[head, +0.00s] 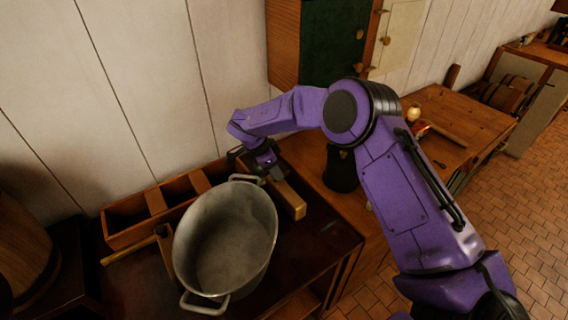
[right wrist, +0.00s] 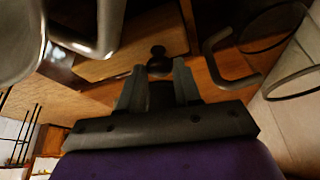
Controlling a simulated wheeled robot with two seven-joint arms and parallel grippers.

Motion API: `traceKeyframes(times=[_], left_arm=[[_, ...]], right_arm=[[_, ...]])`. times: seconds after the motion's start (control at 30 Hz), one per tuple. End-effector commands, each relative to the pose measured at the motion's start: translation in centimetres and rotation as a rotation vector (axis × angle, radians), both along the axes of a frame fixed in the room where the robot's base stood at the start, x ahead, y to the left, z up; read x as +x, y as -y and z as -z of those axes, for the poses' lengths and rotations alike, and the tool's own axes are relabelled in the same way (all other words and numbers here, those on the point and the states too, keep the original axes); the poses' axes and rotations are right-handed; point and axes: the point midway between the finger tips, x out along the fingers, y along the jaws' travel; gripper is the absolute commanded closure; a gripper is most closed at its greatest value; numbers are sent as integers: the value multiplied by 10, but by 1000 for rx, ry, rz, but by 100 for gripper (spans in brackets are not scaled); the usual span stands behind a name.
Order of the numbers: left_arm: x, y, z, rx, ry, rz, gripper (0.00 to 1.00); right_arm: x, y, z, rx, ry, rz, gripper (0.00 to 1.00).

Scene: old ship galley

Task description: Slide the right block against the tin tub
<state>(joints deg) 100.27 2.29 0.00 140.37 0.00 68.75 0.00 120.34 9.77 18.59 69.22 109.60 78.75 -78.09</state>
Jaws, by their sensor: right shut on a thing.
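The tin tub (head: 262,222) is a large grey oval pot with a loop handle at each end, standing on the dark counter. The right block (head: 291,200) is a pale wooden bar lying just right of the tub's upper right side; whether they touch I cannot tell. My right gripper (head: 264,167) is over the block's far end and shut on it. In the right wrist view my gripper (right wrist: 158,84) has its fingers about a dark knob (right wrist: 158,60) at the wooden block (right wrist: 145,47). The tub (right wrist: 18,38) shows at upper left there. My left gripper is not in view.
A wooden divided box (head: 128,235) stands behind the tub along the wall. Another wooden block (head: 165,250) with a handle lies left of the tub. A dark pot (head: 341,170) stands right of my gripper.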

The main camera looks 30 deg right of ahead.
Motion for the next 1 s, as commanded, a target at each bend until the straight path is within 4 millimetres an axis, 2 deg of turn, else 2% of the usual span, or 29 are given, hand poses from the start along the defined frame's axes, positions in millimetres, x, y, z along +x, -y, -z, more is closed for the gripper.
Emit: traceKeyframes(times=[0.23,0.27,0.33,0.67,0.77,1.0], left_arm=[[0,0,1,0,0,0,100],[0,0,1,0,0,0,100],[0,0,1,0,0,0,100],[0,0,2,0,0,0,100],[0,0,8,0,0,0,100],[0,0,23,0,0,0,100]], right_arm=[[-2,0,3,0,-6,1,100],[-2,0,3,0,-6,1,64],[-2,0,3,0,-6,1,41],[0,-1,-2,0,-1,1,41],[1,-7,-14,2,2,2,41],[4,-29,-66,1,1,2,41]])
